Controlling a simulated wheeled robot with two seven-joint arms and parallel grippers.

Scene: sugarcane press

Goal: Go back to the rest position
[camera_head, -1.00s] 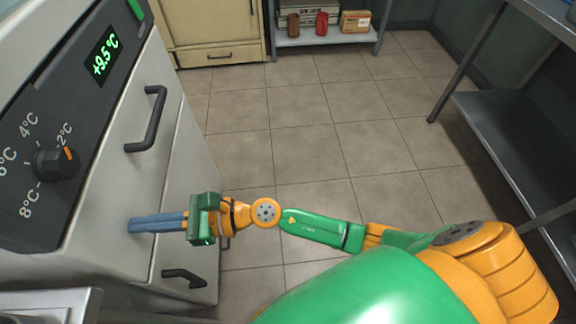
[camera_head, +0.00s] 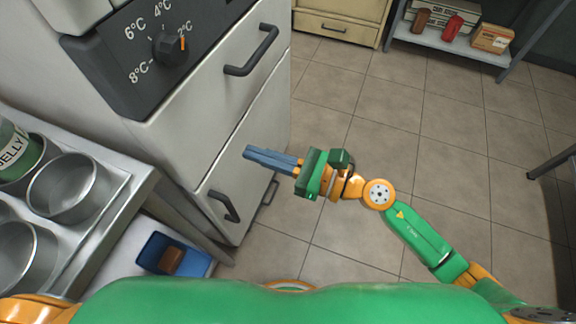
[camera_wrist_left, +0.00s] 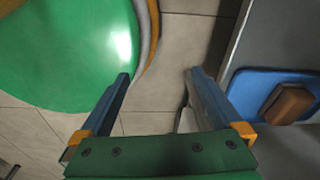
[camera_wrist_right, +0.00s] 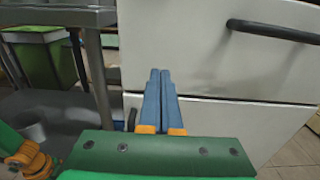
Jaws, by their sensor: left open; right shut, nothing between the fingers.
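My right gripper (camera_head: 272,160) is in front of the white refrigerator's (camera_head: 210,110) drawers in the head view. Its blue fingers are shut together with nothing between them. In the right wrist view the closed fingers (camera_wrist_right: 160,100) point at the refrigerator front, below a dark handle (camera_wrist_right: 272,31). My left gripper (camera_wrist_left: 158,88) shows only in the left wrist view. Its fingers are wide apart and empty, over the tiled floor, with my green base on the left and a blue tray on the right.
A metal counter (camera_head: 122,205) with pots and a jelly jar (camera_head: 20,158) stands at left. A blue tray (camera_head: 150,250) holding a brown block (camera_head: 171,260) sits below it. A shelf (camera_head: 450,42) with small goods is at the back.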

